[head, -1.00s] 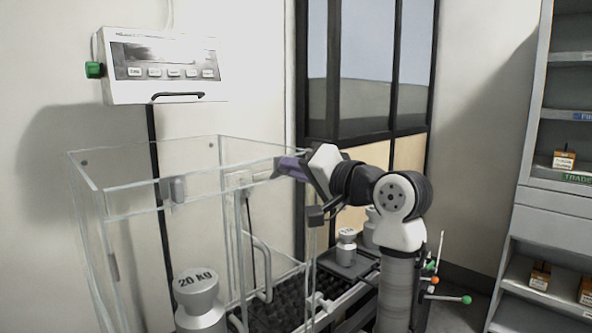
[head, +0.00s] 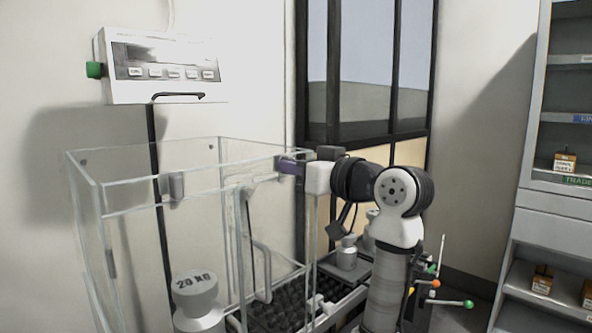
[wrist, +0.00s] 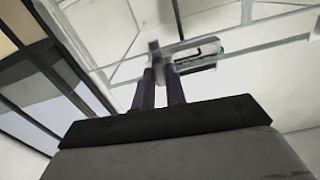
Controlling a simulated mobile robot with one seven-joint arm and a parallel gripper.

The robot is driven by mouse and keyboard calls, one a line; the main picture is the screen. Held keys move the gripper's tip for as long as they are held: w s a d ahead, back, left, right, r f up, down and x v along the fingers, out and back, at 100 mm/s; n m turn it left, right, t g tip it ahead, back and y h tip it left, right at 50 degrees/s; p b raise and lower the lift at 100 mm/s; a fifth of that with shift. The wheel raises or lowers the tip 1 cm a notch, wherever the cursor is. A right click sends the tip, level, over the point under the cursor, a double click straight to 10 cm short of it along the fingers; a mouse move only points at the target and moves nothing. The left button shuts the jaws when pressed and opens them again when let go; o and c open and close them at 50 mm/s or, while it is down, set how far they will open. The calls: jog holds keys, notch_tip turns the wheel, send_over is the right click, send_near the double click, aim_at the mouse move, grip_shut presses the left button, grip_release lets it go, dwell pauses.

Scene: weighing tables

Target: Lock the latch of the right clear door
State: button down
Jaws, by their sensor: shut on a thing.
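The clear enclosure (head: 140,205) with its transparent panels and doors stands left of my arm in the head view. My gripper (head: 281,164) has purple fingers and is at the enclosure's upper right corner. In the wrist view my gripper (wrist: 163,72) is closed around a small grey piece (wrist: 154,50), which looks like the latch of the right clear door. The head view hides this piece behind the fingers, and I cannot tell whether it is locked. Another grey fitting (head: 174,187) sits on the enclosure's upper panel.
A 20 kg weight (head: 196,292) stands inside the enclosure at the lower left. A white display unit (head: 165,68) hangs on the wall above. Another metal weight (head: 346,255) stands under my arm. Grey shelves (head: 525,200) are at the right.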

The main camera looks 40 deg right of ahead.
jog(key=shift+f+n, duration=0.1)
jog(key=shift+n, duration=0.4)
jog(key=c, duration=1.4)
grip_release()
jog(key=shift+c, duration=0.2)
jog(key=s+d+b, duration=0.1)
jog(key=s+b, duration=0.2)
jog(key=s, duration=1)
jog(key=shift+s, duration=0.4)
